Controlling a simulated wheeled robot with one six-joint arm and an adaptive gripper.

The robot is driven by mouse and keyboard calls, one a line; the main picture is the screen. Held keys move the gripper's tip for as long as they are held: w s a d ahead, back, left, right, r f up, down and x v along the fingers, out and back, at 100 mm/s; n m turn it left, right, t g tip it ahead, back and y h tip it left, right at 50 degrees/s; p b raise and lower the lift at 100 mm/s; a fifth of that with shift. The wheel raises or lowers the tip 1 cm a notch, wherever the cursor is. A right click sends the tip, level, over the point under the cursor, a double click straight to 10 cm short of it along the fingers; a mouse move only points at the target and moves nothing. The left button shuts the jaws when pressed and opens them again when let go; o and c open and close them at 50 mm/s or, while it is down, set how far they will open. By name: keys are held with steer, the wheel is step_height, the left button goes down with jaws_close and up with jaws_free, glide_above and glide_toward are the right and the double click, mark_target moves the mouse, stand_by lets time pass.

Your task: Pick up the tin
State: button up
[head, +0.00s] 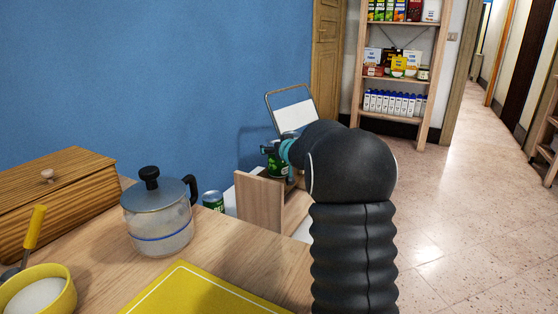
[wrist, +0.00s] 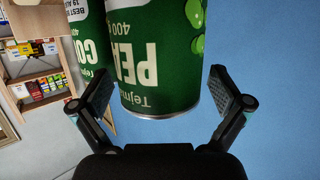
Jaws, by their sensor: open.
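A green tin (wrist: 155,60) with a white label reading "PEA" fills the middle of the wrist view, its lettering upside down. My gripper (wrist: 162,88) is open, one finger to each side of the tin's near end; I cannot tell whether either touches it. A second green tin (wrist: 90,35), lettered "CO", stands close on its left, partly cut off. In the head view a green tin (head: 272,160) shows beside my wrist, partly hidden by my arm. Another green tin (head: 213,201) stands lower, beyond the counter edge.
A wooden board (head: 258,203) stands upright just below my wrist. A glass pot (head: 158,215), a wooden box (head: 50,200), a yellow bowl (head: 62,292) and a yellow mat (head: 200,293) are on the counter.

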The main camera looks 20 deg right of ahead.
steer(key=c, duration=1.6)
steer(key=shift+r, duration=0.1)
